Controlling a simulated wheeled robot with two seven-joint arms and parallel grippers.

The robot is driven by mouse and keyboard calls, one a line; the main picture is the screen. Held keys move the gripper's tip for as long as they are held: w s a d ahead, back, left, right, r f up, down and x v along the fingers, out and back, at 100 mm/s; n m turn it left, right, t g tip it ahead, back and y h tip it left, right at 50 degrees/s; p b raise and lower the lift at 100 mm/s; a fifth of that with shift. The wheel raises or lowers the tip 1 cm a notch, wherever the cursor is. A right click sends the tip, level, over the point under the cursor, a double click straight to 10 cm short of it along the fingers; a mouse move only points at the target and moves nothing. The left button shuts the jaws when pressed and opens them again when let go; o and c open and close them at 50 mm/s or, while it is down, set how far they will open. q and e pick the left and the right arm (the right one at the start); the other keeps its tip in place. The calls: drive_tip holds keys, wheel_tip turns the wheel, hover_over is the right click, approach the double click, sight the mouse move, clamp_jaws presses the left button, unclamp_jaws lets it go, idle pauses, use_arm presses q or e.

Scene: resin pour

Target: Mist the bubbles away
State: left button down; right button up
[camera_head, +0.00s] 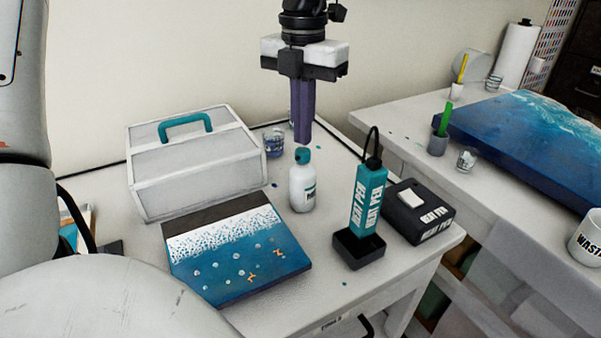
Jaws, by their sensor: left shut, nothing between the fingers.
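A small white bottle with a teal top (302,190) stands upright on the white table; part of its label shows. My left gripper (302,136) points straight down over it, its purple fingers shut and empty. The fingertips appear close above or behind the bottle's top; I cannot tell whether they touch it. A flat blue resin panel (215,284) with a white speckled band and a dark strip lies at the front left. Several pale round spots, like bubbles, and small orange shapes show on its blue part. My right gripper is not in view.
A white toolbox (195,165) with a teal handle stands behind the panel. A teal heat pen (367,200) stands in a black holder beside a black box (417,215). Small cups (273,145) stand at the back. A second table (395,115) holds a large blue panel (520,150).

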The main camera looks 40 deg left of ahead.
use_arm(q)
drive_tip(key=shift+f, duration=0.15)
idle(0.3)
drive_tip(key=shift+f+b, duration=0.85)
drive_tip(key=shift+f, duration=0.05)
drive_tip(key=shift+r, duration=0.15)
drive_tip(key=shift+r+p, duration=0.8)
drive_tip(key=shift+r, duration=0.15)
